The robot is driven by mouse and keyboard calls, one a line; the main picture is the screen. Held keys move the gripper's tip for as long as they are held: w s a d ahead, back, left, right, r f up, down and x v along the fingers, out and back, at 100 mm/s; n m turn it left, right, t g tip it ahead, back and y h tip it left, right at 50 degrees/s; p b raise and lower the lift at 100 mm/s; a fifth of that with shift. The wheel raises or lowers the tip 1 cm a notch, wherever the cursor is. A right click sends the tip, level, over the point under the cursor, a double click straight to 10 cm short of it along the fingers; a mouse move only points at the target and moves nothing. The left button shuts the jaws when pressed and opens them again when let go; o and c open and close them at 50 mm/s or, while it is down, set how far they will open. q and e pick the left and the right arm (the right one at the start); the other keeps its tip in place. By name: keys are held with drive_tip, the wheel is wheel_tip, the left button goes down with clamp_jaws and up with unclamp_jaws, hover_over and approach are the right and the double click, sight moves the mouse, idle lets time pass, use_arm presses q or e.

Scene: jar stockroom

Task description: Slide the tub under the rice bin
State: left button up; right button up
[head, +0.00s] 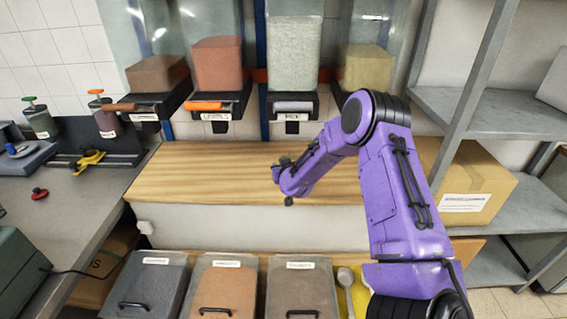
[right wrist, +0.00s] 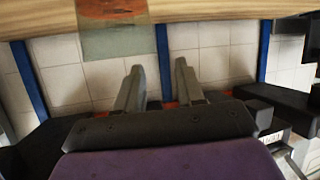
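The bin of pale grains (head: 295,55), which I take for the rice bin, hangs above the wooden shelf (head: 190,172); its label is too small to read surely. My right gripper (head: 284,172) is over the shelf, in front of and below this bin. In the right wrist view my right gripper (right wrist: 159,66) has its fingers apart with nothing between them. A clear tub (right wrist: 112,42) with some orange contents stands by the shelf surface there, off to the left of the fingers and apart from them. In the head view the tub does not show, perhaps hidden by my arm.
Bins with brown, orange (head: 218,65) and yellowish (head: 367,68) contents flank the pale one. Lidded containers (head: 222,285) line the front below the shelf. A cardboard box (head: 480,190) is at right. The shelf's left part is clear.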

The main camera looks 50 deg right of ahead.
drive_tip(key=shift+v, duration=2.2)
